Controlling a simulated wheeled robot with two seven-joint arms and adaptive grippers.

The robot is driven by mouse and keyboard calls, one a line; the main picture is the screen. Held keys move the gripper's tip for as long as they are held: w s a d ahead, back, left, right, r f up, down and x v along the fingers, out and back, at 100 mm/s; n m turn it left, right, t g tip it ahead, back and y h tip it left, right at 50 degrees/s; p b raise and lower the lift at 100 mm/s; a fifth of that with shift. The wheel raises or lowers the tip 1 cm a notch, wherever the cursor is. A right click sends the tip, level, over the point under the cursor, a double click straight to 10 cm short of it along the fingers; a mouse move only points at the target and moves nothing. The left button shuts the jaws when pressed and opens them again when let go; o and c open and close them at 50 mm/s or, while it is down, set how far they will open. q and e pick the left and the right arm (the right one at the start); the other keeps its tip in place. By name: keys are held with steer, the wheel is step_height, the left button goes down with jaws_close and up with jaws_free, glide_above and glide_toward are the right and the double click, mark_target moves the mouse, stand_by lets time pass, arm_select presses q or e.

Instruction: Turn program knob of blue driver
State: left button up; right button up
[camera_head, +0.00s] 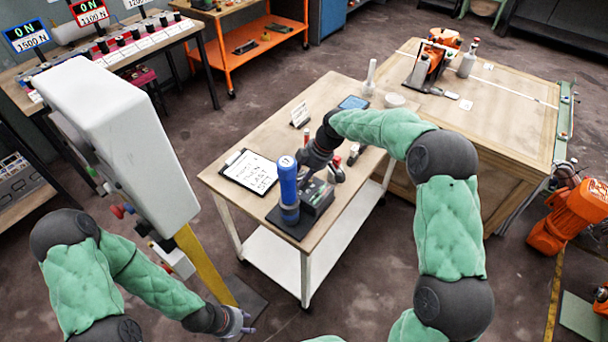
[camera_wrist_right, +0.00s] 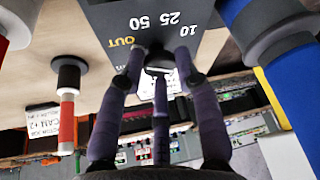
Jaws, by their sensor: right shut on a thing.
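The blue driver (camera_head: 289,185) stands upright on a dark base on the small table, beside a dark control box (camera_head: 316,196). In the right wrist view the box's face (camera_wrist_right: 150,25) carries the marks 10, 25, 50 and OUT. My right gripper (camera_head: 318,165) is at the box; its fingers (camera_wrist_right: 158,72) are shut around the dark program knob (camera_wrist_right: 159,56), which they partly cover. The blue driver is also at the right of this view (camera_wrist_right: 285,100). My left gripper (camera_head: 240,322) hangs low, away from the table; its finger opening is unclear.
A clipboard (camera_head: 249,170) lies left of the box on the small table (camera_head: 330,105). A red and white tool (camera_wrist_right: 67,120) stands near the gripper in the wrist view. A large white panel (camera_head: 115,130) on a yellow post stands at left.

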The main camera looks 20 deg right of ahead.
steer(key=o, duration=1.1)
steer(key=shift+a, duration=0.1)
steer(key=shift+r, duration=0.15)
steer(key=v, duration=1.1)
steer(key=shift+d+r, duration=0.3)
steer(key=shift+r, duration=0.05)
